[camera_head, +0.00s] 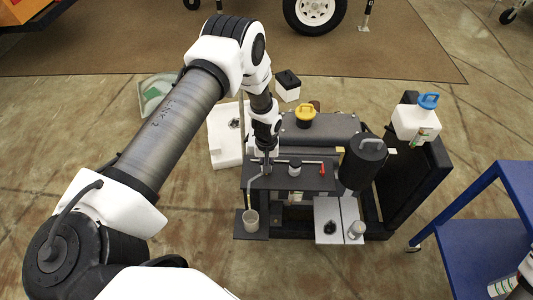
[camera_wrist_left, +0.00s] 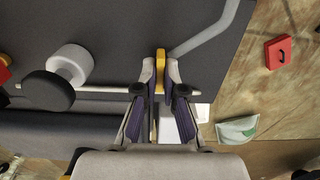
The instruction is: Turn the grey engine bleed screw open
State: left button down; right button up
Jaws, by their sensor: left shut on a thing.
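My left gripper (camera_wrist_left: 160,85) is shut on a narrow yellow piece (camera_wrist_left: 160,62) in the left wrist view. The yellow piece sits beside the end of a bent grey pipe (camera_wrist_left: 205,32). I cannot make out a separate grey bleed screw; the fingers may hide it. In the head view my left gripper (camera_head: 267,158) points down onto the left part of the dark engine plate (camera_head: 318,181). The grey pipe (camera_head: 250,172) runs from there toward a beige cup (camera_head: 251,219). My right gripper is not in view.
A white cylinder (camera_wrist_left: 72,62) with a black knob (camera_wrist_left: 47,91) stands near my left fingers. A tall black canister (camera_head: 362,165) is right of the plate. A yellow-capped part (camera_head: 305,117) is behind it. A blue cart (camera_head: 490,245) stands at the right.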

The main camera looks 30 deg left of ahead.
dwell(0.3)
pick_arm(q)
jog(key=c, duration=1.3)
grip_release()
notch_tip(320, 180, up, 12)
jog(key=shift+f, duration=0.1)
